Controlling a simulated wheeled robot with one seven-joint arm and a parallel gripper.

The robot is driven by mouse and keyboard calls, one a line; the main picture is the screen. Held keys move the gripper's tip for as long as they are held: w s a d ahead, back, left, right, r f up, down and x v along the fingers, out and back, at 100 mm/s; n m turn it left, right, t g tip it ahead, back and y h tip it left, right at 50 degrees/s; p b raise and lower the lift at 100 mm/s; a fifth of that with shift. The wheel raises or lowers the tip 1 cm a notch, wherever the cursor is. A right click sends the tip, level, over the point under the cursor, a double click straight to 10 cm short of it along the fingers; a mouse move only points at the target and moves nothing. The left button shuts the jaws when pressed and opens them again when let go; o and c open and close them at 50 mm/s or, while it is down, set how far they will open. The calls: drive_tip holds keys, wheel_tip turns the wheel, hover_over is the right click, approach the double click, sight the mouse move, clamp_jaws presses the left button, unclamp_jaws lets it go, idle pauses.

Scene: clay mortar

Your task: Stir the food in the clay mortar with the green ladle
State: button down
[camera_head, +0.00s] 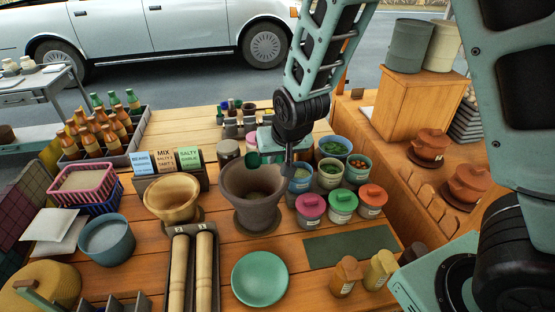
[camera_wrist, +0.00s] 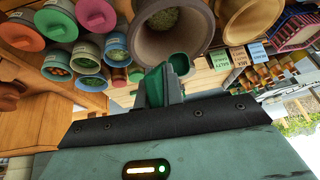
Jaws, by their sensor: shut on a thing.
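The brown clay mortar (camera_head: 252,217) stands in the middle of the wooden table. In the wrist view, the mortar (camera_wrist: 168,47) shows its open mouth, with greenish food (camera_wrist: 160,19) inside. My gripper (camera_head: 288,162) is just above and behind the mortar's right rim. In the wrist view, my gripper (camera_wrist: 165,96) is shut on the green ladle (camera_wrist: 154,88). The ladle's dark green bowl (camera_head: 253,159) shows to the left of my gripper, by the mortar's back rim. The bowl appears to be outside the mortar; contact with the rim cannot be told.
A smaller tan mortar (camera_head: 172,199) stands close on the left. Lidded jars (camera_head: 311,206) and open food tubs (camera_head: 330,172) crowd the right. A green plate (camera_head: 260,279) and rolling pins (camera_head: 204,265) lie in front. Bottles (camera_head: 101,129) stand at the back left.

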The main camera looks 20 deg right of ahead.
drive_tip(key=w+d+r+g+y+p, duration=0.2)
drive_tip(key=w+r+g+p, duration=0.3)
drive_tip(key=w+g+p, duration=0.4)
drive_tip(key=shift+w+r+m+g+p, duration=0.3)
drive_tip(key=shift+w+m+p, duration=0.1)
drive_tip(key=shift+w+p, duration=0.75)
drive_tip(key=shift+s+d, duration=0.1)
drive_tip(key=shift+s, duration=0.05)
